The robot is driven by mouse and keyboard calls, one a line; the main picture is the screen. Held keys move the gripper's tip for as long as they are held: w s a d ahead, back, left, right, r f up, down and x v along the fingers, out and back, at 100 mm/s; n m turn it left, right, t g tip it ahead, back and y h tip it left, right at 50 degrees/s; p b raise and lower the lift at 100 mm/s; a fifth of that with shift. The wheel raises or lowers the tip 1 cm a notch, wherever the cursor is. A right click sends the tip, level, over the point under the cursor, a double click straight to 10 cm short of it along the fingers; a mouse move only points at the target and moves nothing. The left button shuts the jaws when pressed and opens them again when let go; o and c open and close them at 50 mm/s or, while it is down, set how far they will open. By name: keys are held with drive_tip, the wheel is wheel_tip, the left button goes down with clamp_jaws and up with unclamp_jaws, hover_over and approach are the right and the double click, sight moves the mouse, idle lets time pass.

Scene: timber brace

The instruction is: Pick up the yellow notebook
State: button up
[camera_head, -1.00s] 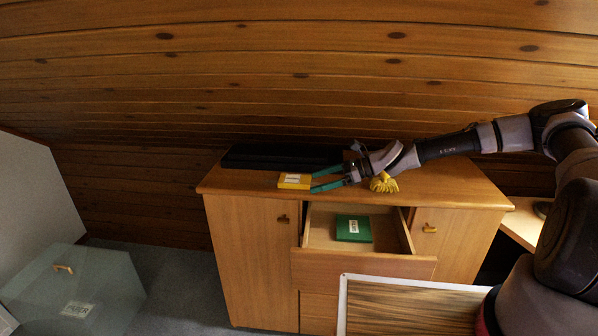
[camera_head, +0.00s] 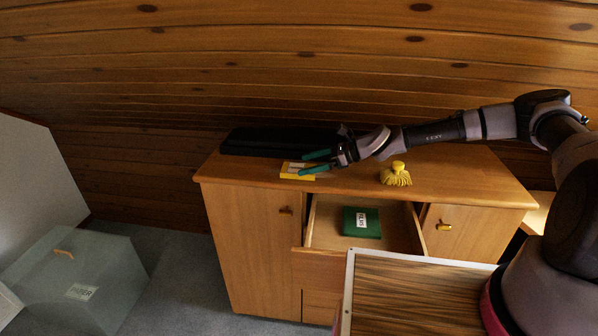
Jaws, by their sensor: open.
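The yellow notebook (camera_head: 289,176) with a pale label lies flat on the cabinet top, near its front left part. My gripper (camera_head: 302,164) has two teal fingers that are open and point left. The fingers reach over the notebook's right part in the picture. One finger is toward its back edge and the other toward its front edge. I cannot tell whether they touch it or how high above it they are.
A long black object (camera_head: 262,142) lies behind the notebook. A yellow brush-like thing (camera_head: 396,176) stands to the right on the cabinet top (camera_head: 455,185). Below, an open drawer (camera_head: 325,222) holds a green notebook (camera_head: 361,222). A translucent box (camera_head: 75,285) stands on the floor at left.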

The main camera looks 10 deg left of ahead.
sight(296, 168)
drive_tip(key=x, duration=0.4)
drive_tip(key=shift+d+f, duration=0.15)
drive_tip(key=c, duration=1.1)
